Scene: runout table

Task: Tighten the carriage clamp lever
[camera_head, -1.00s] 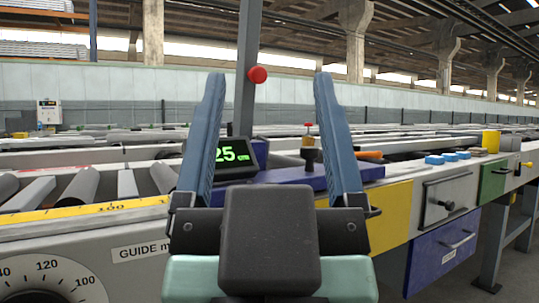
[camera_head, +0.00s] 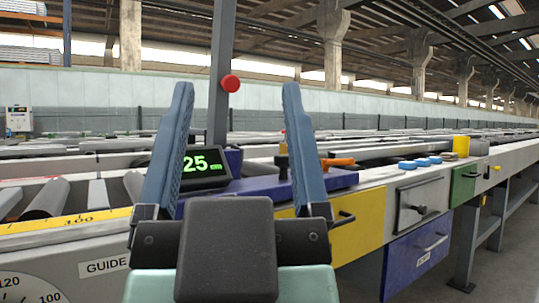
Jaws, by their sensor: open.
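My gripper (camera_head: 236,95) is open and empty, its two blue fingers pointing up and away in front of the blue carriage (camera_head: 262,188). An orange lever (camera_head: 337,162), which looks like the clamp lever, lies roughly level at the carriage's right end. It shows just right of my right finger and apart from it in the picture. A dark knob (camera_head: 282,163) stands on the carriage; my right finger hides part of it. Whether the lever is tight or loose cannot be told.
A display (camera_head: 205,165) reading 25 and a post with a red ball (camera_head: 231,83) stand behind the fingers. A yellow scale (camera_head: 75,222) runs left. A blue drawer (camera_head: 415,258) is below.

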